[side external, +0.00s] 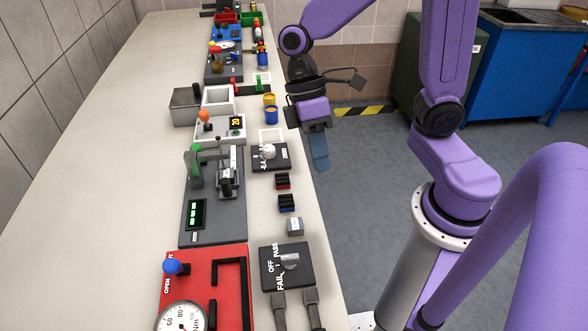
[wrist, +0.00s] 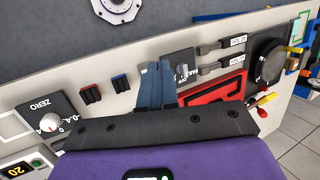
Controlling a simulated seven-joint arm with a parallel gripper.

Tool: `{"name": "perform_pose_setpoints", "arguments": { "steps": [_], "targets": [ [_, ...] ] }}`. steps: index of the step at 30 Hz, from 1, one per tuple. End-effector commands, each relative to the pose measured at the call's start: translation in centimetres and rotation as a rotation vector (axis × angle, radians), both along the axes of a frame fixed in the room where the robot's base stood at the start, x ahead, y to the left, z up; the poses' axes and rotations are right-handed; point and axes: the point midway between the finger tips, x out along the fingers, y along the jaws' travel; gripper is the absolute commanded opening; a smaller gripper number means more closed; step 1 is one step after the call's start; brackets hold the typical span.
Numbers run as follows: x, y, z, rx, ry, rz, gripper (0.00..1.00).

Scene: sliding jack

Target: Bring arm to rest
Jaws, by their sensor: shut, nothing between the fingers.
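My gripper (side external: 318,152) hangs beside the right edge of the long workbench (side external: 120,150) in the side external view, with its blue-grey fingers pointing down. The fingers are shut and hold nothing. In the wrist view the closed gripper (wrist: 155,84) shows at the centre, with the bench behind it. The purple arm reaches in from the right and bends down to the gripper. The gripper is apart from the bench objects, near the black panel with a white knob (side external: 268,152).
The bench carries a red panel with a gauge (side external: 182,318), a grey fixture with a green handle (side external: 193,165), small red (side external: 283,181) and blue blocks (side external: 287,203), and a PASS/FAIL switch box (side external: 288,262). Open grey floor (side external: 360,200) lies right of the bench.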

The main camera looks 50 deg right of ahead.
Motion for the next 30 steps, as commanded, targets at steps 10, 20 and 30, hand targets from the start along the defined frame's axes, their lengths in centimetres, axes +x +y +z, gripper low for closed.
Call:
{"name": "perform_pose_setpoints", "arguments": {
  "steps": [10, 20, 30],
  "targets": [
    [-6.1, -3.5, 0.5, -0.093, -0.280, 0.202, 0.00],
    [-8.2, -5.0, 0.5, -0.079, -0.430, 0.291, 0.00],
    [-8.2, -5.0, 0.5, -0.078, -0.436, 0.294, 0.00]
  ]
}}
